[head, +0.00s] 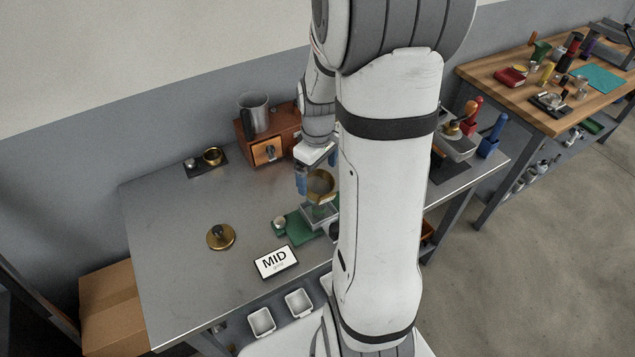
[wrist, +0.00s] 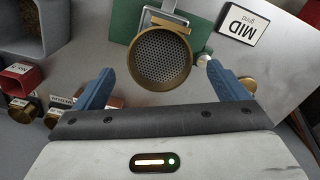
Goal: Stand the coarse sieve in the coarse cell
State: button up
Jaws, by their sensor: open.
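A round sieve with a brass rim and a perforated grey plate (wrist: 160,58) is in the wrist view, held up at a metal bracket above a green mat. It also shows in the head view (head: 321,186), just below my gripper (head: 316,172). My gripper's blue fingers (wrist: 160,70) are open, one on each side of the sieve, with visible gaps. I cannot tell whether this is the coarse sieve. I cannot make out a cell marked coarse.
The green mat (head: 293,232) lies on the grey table (head: 175,240). A "MID" sign (head: 276,262) and a brass lid-like disc (head: 221,237) stand near the front. A wooden box (head: 266,150) with a metal cup stands behind. The table's left side is mostly clear.

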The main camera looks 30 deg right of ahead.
aim_at(318, 188)
jog(key=shift+f, duration=1.7)
jog(key=shift+c, duration=0.4)
jog(key=c, duration=1.1)
jog(key=shift+r, duration=0.1)
